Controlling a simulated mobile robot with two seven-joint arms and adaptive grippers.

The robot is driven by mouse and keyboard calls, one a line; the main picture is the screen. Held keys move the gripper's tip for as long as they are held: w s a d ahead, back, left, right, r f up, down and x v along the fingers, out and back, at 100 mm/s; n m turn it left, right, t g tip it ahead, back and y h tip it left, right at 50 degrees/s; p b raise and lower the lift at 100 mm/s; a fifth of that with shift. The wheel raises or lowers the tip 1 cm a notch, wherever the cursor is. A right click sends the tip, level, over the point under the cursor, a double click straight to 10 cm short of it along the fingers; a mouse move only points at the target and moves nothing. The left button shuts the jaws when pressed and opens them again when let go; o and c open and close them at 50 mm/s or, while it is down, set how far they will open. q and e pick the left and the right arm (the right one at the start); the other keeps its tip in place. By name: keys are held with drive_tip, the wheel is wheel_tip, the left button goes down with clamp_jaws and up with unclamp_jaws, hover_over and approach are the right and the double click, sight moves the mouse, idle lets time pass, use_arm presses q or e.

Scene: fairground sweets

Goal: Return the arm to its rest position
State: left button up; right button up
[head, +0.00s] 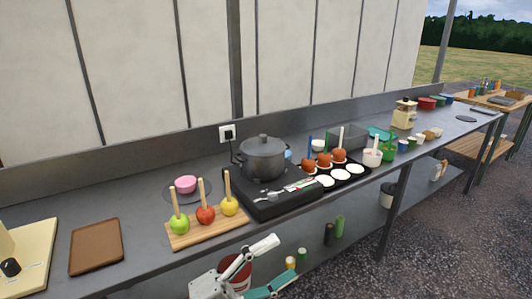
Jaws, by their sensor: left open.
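My left gripper (280,257) is at the bottom middle, in front of the counter's front edge. Its jaws are spread and nothing shows between them. It is apart from the food on the counter. My right gripper is not in view. The task names no other object.
The long grey counter (150,249) holds a wooden board (180,240) with three apples on sticks, a lidded pot (262,158) on a black hob (258,208), and a black tray (347,183) of coated apples. A red bucket (236,270) stands below, behind my gripper.

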use_arm(q)
drive_tip(key=w+a+f+n+t+y, duration=0.1)
drive_tip(key=a+f+n+t+y, duration=0.3)
drive_tip(key=a+f+n+y, duration=0.35)
drive_tip(key=w+a+f+n+t+y, duration=0.1)
drive_tip(key=a+f+n+t+y, duration=0.25)
drive_tip(key=f+n, duration=0.6)
drive_tip(key=s+a+f+n+g+y, duration=0.2)
drive_tip(key=s+a+f+n+y, duration=0.1)
drive_tip(key=f, duration=0.6)
drive_tip(key=s+a+f+n+g+y, duration=0.3)
drive_tip(key=s+a+f+n, duration=0.2)
drive_tip(key=s+a+f, duration=0.3)
drive_tip(key=shift+s+a+f+n+g, duration=0.2)
drive_tip(key=shift+s+f+n+g, duration=0.3)
drive_tip(key=shift+s, duration=0.5)
